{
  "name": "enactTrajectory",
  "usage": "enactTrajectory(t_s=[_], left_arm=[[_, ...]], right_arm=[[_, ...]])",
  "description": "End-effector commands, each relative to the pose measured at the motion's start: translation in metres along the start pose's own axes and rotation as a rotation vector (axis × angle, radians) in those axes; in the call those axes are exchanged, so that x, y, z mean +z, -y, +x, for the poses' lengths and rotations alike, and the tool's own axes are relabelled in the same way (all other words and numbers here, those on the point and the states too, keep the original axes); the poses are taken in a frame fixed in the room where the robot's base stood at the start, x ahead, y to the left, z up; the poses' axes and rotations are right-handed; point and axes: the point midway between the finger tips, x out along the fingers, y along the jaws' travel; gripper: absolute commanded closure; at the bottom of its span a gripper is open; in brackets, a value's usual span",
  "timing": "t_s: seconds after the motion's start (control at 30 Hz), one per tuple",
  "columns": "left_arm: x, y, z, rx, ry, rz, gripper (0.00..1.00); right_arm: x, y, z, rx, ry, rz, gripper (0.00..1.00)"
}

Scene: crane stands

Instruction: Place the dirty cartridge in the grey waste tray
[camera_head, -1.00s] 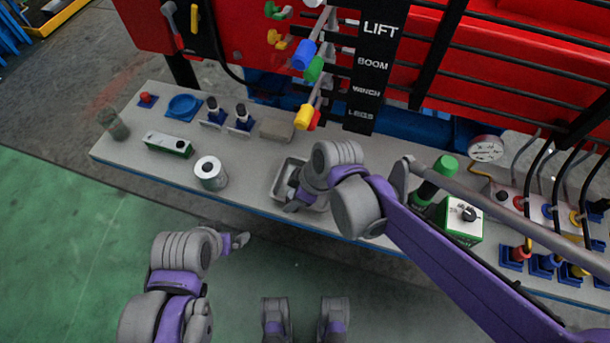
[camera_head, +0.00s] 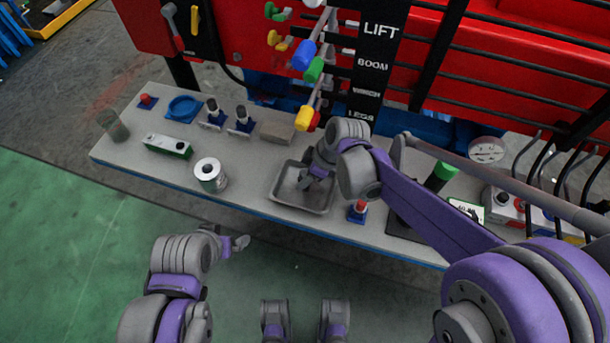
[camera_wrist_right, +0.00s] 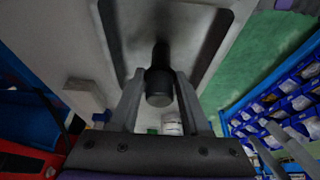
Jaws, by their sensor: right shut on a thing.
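The grey waste tray (camera_head: 318,208) lies on the bench near its front edge, in the middle of the head view. My right gripper (camera_head: 306,183) is over the tray, pointing down. In the right wrist view, the right gripper (camera_wrist_right: 160,82) is shut on the dark cartridge (camera_wrist_right: 159,88), whose round end faces the camera. The tray (camera_wrist_right: 217,50) spreads behind it; I cannot tell whether the cartridge touches its floor. In the head view the gripper and wrist mostly hide the cartridge. My left gripper (camera_head: 237,243) is in front of the bench, away from the tray; its jaw opening is unclear.
A white-topped can (camera_head: 211,178) stands left of the tray, and a tan block (camera_head: 277,132) behind it. A red-capped piece on a blue stand (camera_head: 357,212) is close on the right. Two dark-topped pieces (camera_head: 213,112) (camera_head: 242,120) stand farther left. Coloured levers (camera_head: 307,118) hang above.

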Motion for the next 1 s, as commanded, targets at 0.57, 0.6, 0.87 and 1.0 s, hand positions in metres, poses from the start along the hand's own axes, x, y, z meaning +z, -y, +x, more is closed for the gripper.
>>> enactTrajectory(t_s=[0.57, 0.6, 0.87, 1.0], left_arm=[[0.001, 0.0, 0.002, 0.0, 0.001, 0.0, 0.0], [0.001, 0.0, 0.002, 0.0, 0.001, 0.0, 0.0], [-0.002, 0.0, -0.004, 0.0, -0.001, 0.0, 0.0], [-0.005, 0.0, -0.008, 0.0, -0.003, 0.0, 0.0]], right_arm=[[0.001, 0.0, 0.003, 0.0, 0.0, 0.0, 0.24], [0.001, 0.0, 0.002, 0.0, 0.0, 0.0, 0.24], [0.0, 0.0, -0.023, 0.001, 0.0, 0.001, 0.24], [0.0, 0.0, -0.054, 0.002, 0.0, 0.002, 0.24]])
